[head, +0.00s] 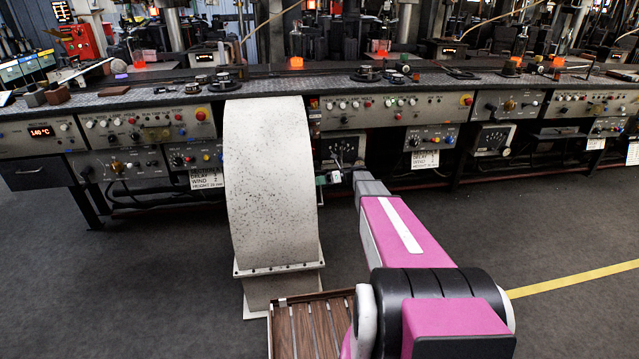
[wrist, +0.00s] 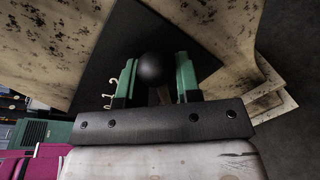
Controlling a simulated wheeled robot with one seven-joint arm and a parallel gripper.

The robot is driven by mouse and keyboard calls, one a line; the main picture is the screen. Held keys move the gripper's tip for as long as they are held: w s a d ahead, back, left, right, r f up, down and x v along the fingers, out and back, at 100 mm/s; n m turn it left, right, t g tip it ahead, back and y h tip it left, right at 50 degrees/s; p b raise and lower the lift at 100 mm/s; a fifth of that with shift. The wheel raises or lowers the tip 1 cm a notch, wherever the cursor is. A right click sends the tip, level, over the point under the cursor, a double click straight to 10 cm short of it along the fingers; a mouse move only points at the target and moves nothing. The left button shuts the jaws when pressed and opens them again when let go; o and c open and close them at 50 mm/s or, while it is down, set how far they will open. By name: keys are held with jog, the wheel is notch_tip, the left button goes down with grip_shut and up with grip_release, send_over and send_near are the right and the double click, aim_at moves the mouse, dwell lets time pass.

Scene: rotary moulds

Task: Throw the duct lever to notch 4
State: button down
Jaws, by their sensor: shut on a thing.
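The duct lever's round black knob (wrist: 151,68) sits between the two green fingers of my gripper (wrist: 154,74) in the wrist view. The gripper is shut on it. Below the knob, the lever's stem is mostly hidden by the gripper body. In the head view my gripper (head: 328,178) is at the right side of the tall curved duct (head: 268,185), and the knob cannot be made out there. Pale hook-shaped marks or pieces (wrist: 118,86) show left of the left finger; I cannot read any notch numbers or tell which notch the lever is in.
The speckled duct wall (wrist: 45,40) comes close around the gripper in the wrist view. A long bench with control panels (head: 390,110) runs behind. A slatted wooden platform (head: 310,325) lies in front of the duct. Grey floor (head: 560,225) is clear at right.

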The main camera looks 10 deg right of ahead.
jog(key=shift+w+f, duration=0.1)
dwell(0.3)
jog(key=c, duration=0.8)
grip_release()
jog(key=shift+d, duration=0.1)
jog(key=s+d+r, duration=0.1)
jog(key=d+r, duration=0.1)
jog(key=d, duration=0.8)
jog(key=shift+d, duration=0.25)
